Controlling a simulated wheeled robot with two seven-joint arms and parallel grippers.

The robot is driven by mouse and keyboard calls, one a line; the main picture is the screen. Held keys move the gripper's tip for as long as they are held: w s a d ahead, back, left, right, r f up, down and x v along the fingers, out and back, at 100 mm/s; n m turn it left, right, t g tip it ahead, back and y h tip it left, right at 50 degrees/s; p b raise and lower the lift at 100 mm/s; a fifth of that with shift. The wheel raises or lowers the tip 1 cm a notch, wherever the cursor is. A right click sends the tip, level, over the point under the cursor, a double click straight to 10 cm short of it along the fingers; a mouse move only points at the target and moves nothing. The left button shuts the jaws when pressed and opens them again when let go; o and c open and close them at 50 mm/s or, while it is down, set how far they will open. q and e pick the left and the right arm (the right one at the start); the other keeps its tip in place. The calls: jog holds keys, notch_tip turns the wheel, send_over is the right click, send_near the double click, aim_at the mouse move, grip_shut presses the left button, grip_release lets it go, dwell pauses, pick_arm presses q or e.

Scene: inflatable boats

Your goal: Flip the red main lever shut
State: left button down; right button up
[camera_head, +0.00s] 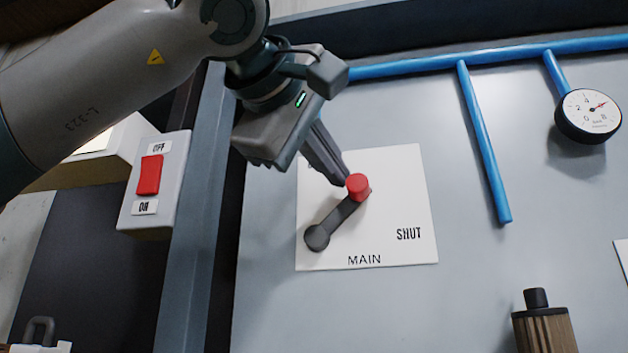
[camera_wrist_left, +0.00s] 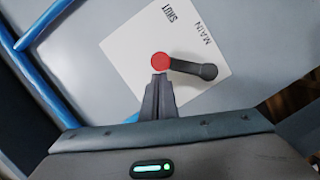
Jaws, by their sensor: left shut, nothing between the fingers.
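The main lever is a dark grey arm (camera_head: 336,222) with a red knob (camera_head: 358,186) at its upper right end. It pivots at the lower left of a white plate (camera_head: 400,180) marked MAIN, with SHUT printed at the right. The lever points up and to the right, not at the word SHUT. My left gripper (camera_head: 343,178) is shut and empty, its fingertips at the upper left side of the red knob. The wrist view shows the closed fingertips (camera_wrist_left: 159,78) right at the knob (camera_wrist_left: 161,62); whether they touch I cannot tell. My right gripper is not in view.
A red rocker switch (camera_head: 150,175) marked OFF and ON is at the left. Blue pipes (camera_head: 484,140) and a round gauge (camera_head: 588,115) are at the upper right. A brown cylinder with a black top (camera_head: 543,325) stands lower right.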

aim_at(365, 182)
pick_arm(q)
jog(key=shift+s+d+f+m+y+p, duration=0.15)
jog(key=shift+s+d+f+m+p, duration=0.2)
jog(key=shift+d+m, duration=0.2)
jog(key=shift+s+d+f+m+y+p, duration=0.15)
jog(key=shift+s+d+f+m, duration=0.1)
jog(key=shift+s+d+m, duration=0.3)
jog(key=shift+d+f+m, duration=0.25)
jog(key=shift+m, duration=0.05)
jog(key=shift+s+d+f+b, duration=0.1)
jog(key=shift+d+f+b, duration=0.2)
jog(key=shift+d+f, duration=0.25)
jog(key=shift+d+f+b, duration=0.15)
jog(key=shift+f+b, duration=0.15)
jog(key=shift+f, duration=0.3)
jog(key=shift+d+f, duration=0.1)
jog(key=shift+f, duration=0.25)
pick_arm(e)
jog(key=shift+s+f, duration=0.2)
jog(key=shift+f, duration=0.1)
pick_arm(q)
jog(key=shift+d+f, duration=0.1)
jog(key=shift+f, duration=0.05)
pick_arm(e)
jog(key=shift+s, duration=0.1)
